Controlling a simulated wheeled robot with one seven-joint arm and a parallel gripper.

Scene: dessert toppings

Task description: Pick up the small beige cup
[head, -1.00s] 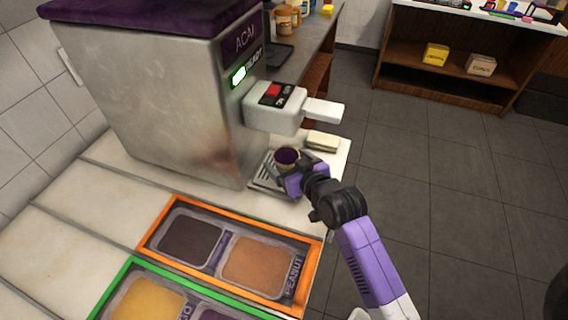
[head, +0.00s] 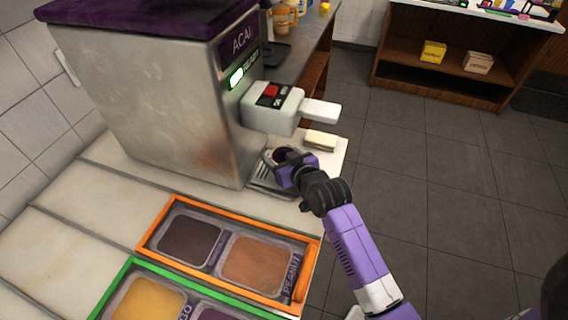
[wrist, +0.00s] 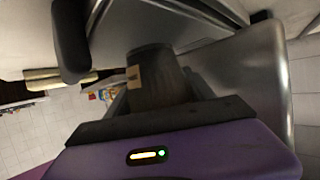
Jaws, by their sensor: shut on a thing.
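The small beige cup (head: 270,155) is under the dispenser of the acai machine, by the metal drip tray (head: 262,181). Its rim and dark purple inside show in the head view, and my gripper hides part of it. In the wrist view a cup (wrist: 155,85) looks dark in shadow, with a tan label, and lies right in front of the gripper. My gripper (head: 288,165) is shut on the cup from the right side. I cannot tell whether the cup's base touches the tray.
The acai machine (head: 165,105) stands close on the left, its white dispenser and lever (head: 290,110) overhanging the cup. A pale block (head: 321,140) lies just behind the gripper. Orange-framed topping bins (head: 228,255) are in front. Open floor is to the right.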

